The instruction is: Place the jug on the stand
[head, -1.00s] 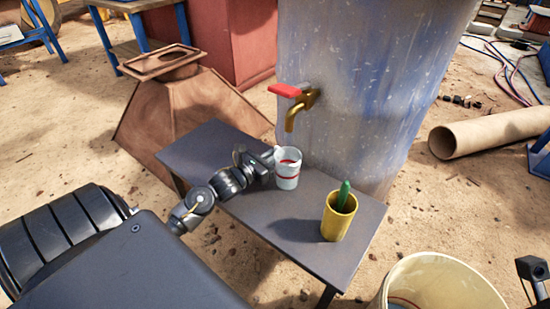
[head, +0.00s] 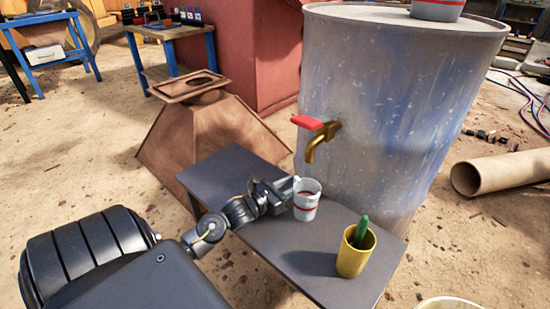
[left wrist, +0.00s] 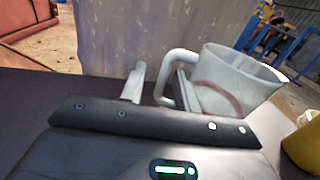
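The white jug (head: 306,205) with red bands stands on the dark low stand (head: 225,180), below the tap, and looks upright in the head view. In the left wrist view the jug (left wrist: 228,85) has its handle toward my left gripper (left wrist: 160,76). The two fingers are apart: one is outside the handle, the other shows through the handle loop. A gap shows between the outer finger and the handle. The gripper body hides the jug's base there. In the head view my left gripper (head: 286,189) is just left of the jug. My right gripper is not seen.
A yellow cup (head: 352,262) with a green object stands on the stand right of the jug. The barrel (head: 385,110) with a red-handled tap (head: 318,128) is behind. A brown hopper (head: 215,135) is at the left. A cardboard tube (head: 500,172) lies right.

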